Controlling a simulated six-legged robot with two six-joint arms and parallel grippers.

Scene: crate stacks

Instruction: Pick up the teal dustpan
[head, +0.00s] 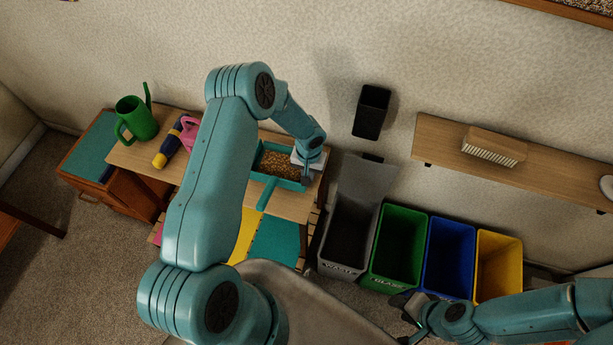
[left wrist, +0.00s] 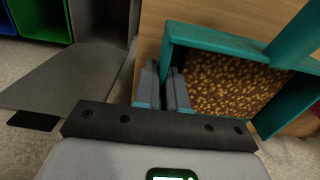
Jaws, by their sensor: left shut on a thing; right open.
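The teal dustpan (head: 264,195) lies on the wooden table top in the head view, its handle toward me, with brown-gold granules in its pan. It also shows in the left wrist view (left wrist: 215,41), filling the upper right. My left gripper (head: 306,172) is at the pan's right side, partly hidden by its own wrist. In the left wrist view its fingers (left wrist: 167,92) are shut on the pan's side wall. I cannot tell whether the pan is clear of the table. My right gripper (head: 411,318) is open and empty at the lower right, apart from the dustpan.

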